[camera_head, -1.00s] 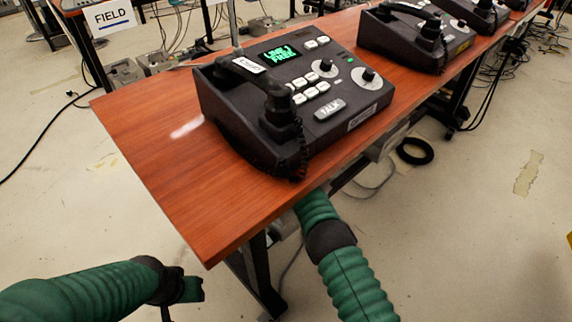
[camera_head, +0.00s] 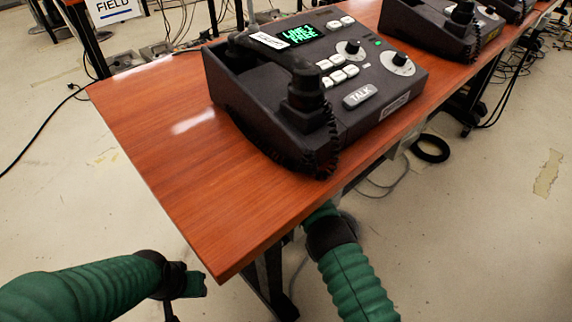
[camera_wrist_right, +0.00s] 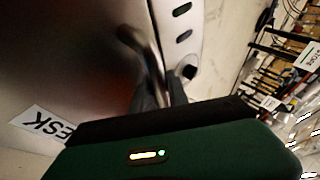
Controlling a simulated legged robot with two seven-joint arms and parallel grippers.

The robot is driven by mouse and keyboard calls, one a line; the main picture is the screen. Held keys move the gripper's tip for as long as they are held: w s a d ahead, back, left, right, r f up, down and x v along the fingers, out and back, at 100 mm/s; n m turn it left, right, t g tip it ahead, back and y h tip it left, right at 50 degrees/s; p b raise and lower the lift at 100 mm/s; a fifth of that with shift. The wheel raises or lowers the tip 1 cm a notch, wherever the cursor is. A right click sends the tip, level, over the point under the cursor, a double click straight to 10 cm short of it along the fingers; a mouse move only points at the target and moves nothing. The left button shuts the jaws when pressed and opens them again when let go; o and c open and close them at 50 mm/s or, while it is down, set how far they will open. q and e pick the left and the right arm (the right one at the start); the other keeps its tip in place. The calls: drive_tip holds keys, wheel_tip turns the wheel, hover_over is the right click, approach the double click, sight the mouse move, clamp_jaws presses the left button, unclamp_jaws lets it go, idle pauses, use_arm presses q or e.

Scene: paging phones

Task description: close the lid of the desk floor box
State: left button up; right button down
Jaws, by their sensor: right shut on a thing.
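In the right wrist view, a dull metal panel (camera_wrist_right: 70,60) fills the left side, and a white label reading "DESK" (camera_wrist_right: 42,128) sits upside down at its lower left. It appears to be part of the desk floor box. My right gripper (camera_wrist_right: 160,92) is shut on a bent metal handle (camera_wrist_right: 146,48) at the panel's edge; the exact contact is blurred. In the head view, my right gripper and the box are hidden under the desk. My left gripper (camera_head: 193,284) hangs left of the desk's front corner, away from the box; its finger gap is unclear.
The wooden desk (camera_head: 165,170) stands above my right arm. A dark paging phone (camera_head: 310,95) rests on it, with more phones behind. A pale slotted strip (camera_wrist_right: 183,35) runs beside the metal panel. A black ring (camera_head: 430,148) and cables lie on the floor.

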idle(0.4)
drive_tip(key=c, duration=1.3)
unclamp_jaws()
drive_tip(key=shift+f, duration=0.15)
drive_tip(key=shift+c, duration=0.2)
drive_tip(key=shift+o, duration=0.2)
drive_tip(key=shift+s+f, duration=0.1)
drive_tip(key=shift+f, duration=0.05)
